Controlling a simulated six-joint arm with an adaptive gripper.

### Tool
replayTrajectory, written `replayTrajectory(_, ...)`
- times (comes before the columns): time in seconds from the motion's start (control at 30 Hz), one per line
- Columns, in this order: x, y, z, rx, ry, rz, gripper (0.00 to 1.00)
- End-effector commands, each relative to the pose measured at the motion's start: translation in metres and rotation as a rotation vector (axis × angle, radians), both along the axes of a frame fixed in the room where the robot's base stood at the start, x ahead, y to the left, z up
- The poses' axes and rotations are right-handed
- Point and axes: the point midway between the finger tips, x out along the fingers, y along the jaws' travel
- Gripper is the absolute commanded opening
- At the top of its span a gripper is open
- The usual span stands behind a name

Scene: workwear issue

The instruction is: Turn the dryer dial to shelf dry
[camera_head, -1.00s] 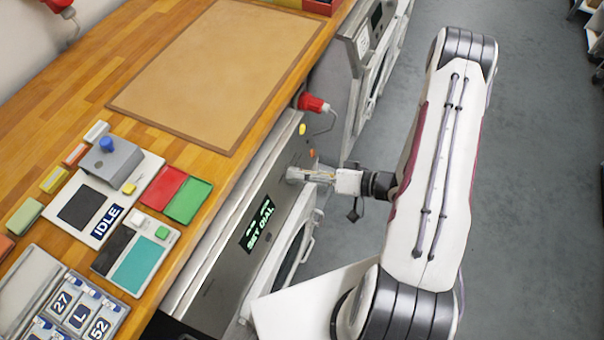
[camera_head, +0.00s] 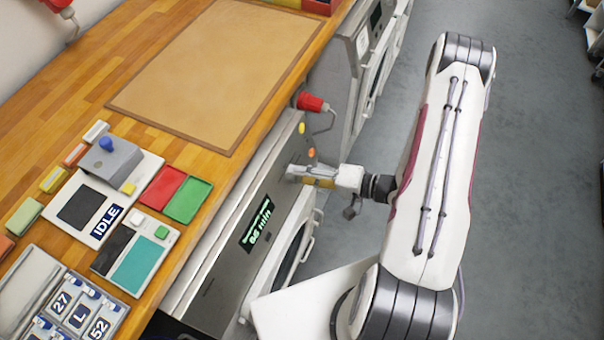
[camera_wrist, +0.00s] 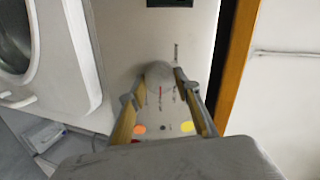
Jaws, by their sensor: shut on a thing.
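The dryer (camera_head: 212,285) stands under the counter's edge, with a dark display (camera_head: 257,226) showing light green text that reads like "05 min" under a smaller, unreadable line. My gripper (camera_head: 294,174) reaches its front panel from the right. In the wrist view, the round grey dial (camera_wrist: 158,73) sits between my two fingers, and my gripper is shut on it. A red mark and small labels show on the panel near the dial; the labels are too small to read. In the head view my gripper hides the dial.
Orange (camera_head: 311,153) and yellow (camera_head: 302,128) buttons sit near the dial. The dryer's round door (camera_wrist: 14,35) is beside the panel. The wooden counter (camera_head: 75,95) holds a tan mat and small devices.

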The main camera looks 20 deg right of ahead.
Motion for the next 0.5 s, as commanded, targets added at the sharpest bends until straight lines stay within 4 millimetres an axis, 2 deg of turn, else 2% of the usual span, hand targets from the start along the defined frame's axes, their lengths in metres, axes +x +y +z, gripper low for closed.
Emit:
replayTrajectory(0.2, 0.0002, -0.0004, -0.0004, -0.001, 0.0, -0.001, 0.1)
replayTrajectory(0.23, 0.0002, -0.0004, -0.0004, -0.001, 0.0, -0.001, 0.34)
replayTrajectory(0.3, 0.0001, -0.0003, -0.0004, -0.001, 0.0, -0.001, 0.49)
replayTrajectory(0.5, 0.0001, -0.0001, -0.0002, -0.001, 0.0, 0.0, 0.49)
